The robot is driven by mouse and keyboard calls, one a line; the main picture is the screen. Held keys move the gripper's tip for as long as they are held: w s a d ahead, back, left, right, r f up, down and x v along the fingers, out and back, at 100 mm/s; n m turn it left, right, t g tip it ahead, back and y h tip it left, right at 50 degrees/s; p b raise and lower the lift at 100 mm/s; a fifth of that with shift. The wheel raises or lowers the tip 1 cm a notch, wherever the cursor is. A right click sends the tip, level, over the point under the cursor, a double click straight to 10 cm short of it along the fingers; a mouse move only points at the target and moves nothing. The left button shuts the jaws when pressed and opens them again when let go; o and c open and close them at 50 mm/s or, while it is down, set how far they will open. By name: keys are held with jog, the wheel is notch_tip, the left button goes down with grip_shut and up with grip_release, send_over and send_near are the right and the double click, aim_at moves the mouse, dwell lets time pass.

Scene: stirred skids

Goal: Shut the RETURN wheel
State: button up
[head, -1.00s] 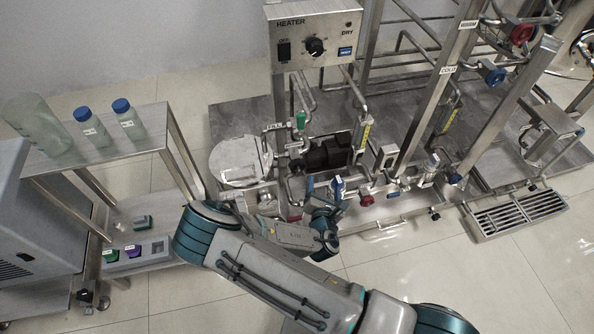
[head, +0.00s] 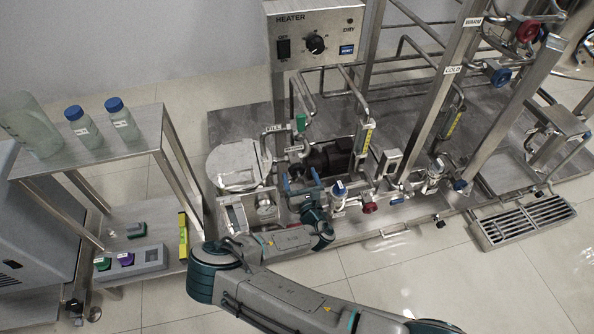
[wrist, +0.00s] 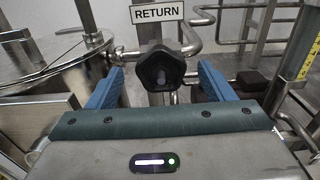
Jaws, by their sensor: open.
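The RETURN wheel (wrist: 160,70) is a dark, lobed knob under a white RETURN label (wrist: 157,13) in the wrist view. It sits in front of a horizontal steel pipe. My gripper (wrist: 160,82) is open, with one blue finger on each side of the wheel. Gaps show between the fingers and the wheel, and I see no contact. In the head view my gripper (head: 302,180) reaches among the pipes below the heater box, right of the round tank lid. The wheel cannot be made out there.
A round steel tank lid (head: 238,165) is left of my gripper. A blue-handled valve (head: 338,188) and a red wheel (head: 370,207) stand close on its right. The heater box (head: 315,35) is above. Open floor lies in front of the skid.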

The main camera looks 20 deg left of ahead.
aim_at(298, 171)
jog(key=shift+x, duration=1.95)
jog(key=c, duration=1)
jog(key=shift+o, duration=0.2)
